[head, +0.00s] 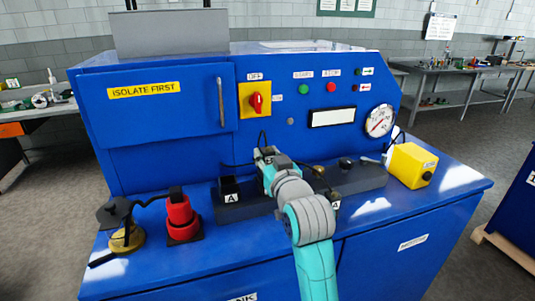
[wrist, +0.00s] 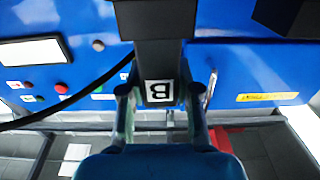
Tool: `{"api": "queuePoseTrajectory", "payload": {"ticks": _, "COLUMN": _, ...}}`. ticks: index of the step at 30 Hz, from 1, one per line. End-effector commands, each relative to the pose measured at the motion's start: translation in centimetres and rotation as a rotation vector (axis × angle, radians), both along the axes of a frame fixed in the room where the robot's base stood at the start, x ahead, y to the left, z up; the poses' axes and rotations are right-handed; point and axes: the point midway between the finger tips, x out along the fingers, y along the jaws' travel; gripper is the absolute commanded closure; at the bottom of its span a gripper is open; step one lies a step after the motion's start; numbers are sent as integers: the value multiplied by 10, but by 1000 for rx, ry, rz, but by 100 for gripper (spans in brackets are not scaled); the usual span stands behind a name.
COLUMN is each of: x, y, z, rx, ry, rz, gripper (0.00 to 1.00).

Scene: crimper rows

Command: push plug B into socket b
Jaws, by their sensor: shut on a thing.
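My gripper (wrist: 158,93) is shut on plug B (wrist: 155,58), a dark block with a white "B" label between the two fingers in the wrist view. In the head view my gripper (head: 265,158) is over the dark socket strip (head: 357,181) on the blue bench top, and my arm covers the strip's middle. A thin black cable runs from near the gripper. A black block with an "A" label (head: 231,197) is at the strip's left end. Socket b is not identifiable; whether the plug touches any socket cannot be told.
A red cylinder (head: 180,218) and a brass-coloured round piece (head: 127,238) stand at the bench's left. A yellow box (head: 411,165) is at the right. The blue panel (head: 300,120) with switch, buttons and gauge (head: 379,120) rises behind the strip.

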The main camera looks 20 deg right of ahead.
Motion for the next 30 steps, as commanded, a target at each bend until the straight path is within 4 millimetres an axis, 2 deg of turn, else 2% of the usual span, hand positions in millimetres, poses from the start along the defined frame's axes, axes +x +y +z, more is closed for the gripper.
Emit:
{"api": "queuePoseTrajectory", "payload": {"ticks": 20, "x": 0, "y": 0, "z": -15, "rx": 0, "ry": 0, "rz": 0, "gripper": 100}}
{"api": "queuePoseTrajectory", "payload": {"ticks": 21, "x": 0, "y": 0, "z": -15, "rx": 0, "ry": 0, "rz": 0, "gripper": 63}}
{"api": "queuePoseTrajectory", "payload": {"ticks": 24, "x": 0, "y": 0, "z": -14, "rx": 0, "ry": -1, "rz": 0, "gripper": 39}}
{"api": "queuePoseTrajectory", "payload": {"ticks": 30, "x": 0, "y": 0, "z": -14, "rx": 0, "ry": -1, "rz": 0, "gripper": 39}}
